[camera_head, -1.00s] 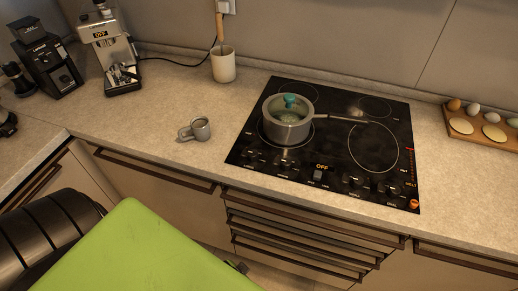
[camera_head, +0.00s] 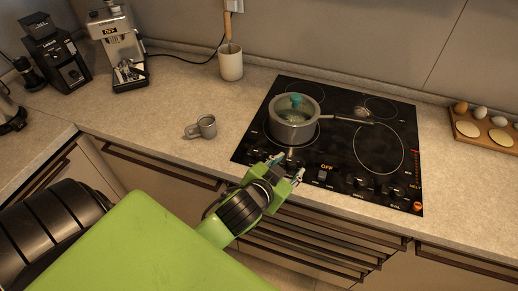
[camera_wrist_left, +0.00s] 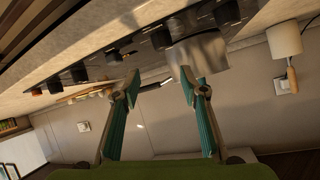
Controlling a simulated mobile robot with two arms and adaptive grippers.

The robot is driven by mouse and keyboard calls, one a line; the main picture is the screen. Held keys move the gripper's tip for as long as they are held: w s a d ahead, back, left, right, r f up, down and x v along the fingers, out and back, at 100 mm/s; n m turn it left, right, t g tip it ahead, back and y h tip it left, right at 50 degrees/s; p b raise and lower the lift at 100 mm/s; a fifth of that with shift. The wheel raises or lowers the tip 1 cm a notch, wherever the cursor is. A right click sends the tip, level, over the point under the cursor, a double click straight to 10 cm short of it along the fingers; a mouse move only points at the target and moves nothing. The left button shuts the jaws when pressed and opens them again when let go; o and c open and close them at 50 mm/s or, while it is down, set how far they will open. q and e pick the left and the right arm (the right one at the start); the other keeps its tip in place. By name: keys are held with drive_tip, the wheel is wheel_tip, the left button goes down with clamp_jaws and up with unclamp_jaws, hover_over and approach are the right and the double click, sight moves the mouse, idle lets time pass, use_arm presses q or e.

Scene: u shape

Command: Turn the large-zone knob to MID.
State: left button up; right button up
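The black cooktop (camera_head: 340,190) has a row of black knobs along its front edge and a display (camera_head: 327,167) reading OFF in the middle. Knobs show right of the display, such as one knob (camera_head: 357,182); those on the left are partly behind my gripper. The labels are too small to tell which knob is the large-zone one. My left gripper (camera_head: 290,168) is open and empty at the cooktop's front edge, left of the display. In the left wrist view its fingers (camera_wrist_left: 160,82) are spread, with several knobs (camera_wrist_left: 161,38) beyond them. My right gripper is not in view.
A pot (camera_head: 291,128) with a teal-topped thing in it stands on the left burner, its handle pointing right. A board (camera_head: 484,135) with eggs lies at the right. Drawers with handles are below the counter.

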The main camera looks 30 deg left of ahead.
use_arm(q)
drive_tip(key=w+d+r+m+t+h, duration=0.2)
drive_tip(key=w+d+r+t, duration=0.15)
drive_tip(key=r, duration=0.45)
drive_tip(key=w+d+r+m+t+h, duration=0.25)
drive_tip(key=w+r, duration=0.25)
drive_tip(key=r, duration=0.3)
drive_tip(key=d+r+m+h, duration=0.8)
drive_tip(key=d+h, duration=0.1)
drive_tip(key=s+d+f+m+g+h, duration=0.2)
drive_tip(key=s+d+m+g+h, duration=0.4)
drive_tip(key=d+m+g, duration=0.55)
drive_tip(key=g+y, duration=0.7)
drive_tip(key=y, duration=1.2)
approach(259, 152)
wheel_tip(259, 152, down, 8)
drive_tip(key=p, duration=0.4)
drive_tip(key=shift+s+a, duration=0.1)
drive_tip(key=shift+f, duration=0.65)
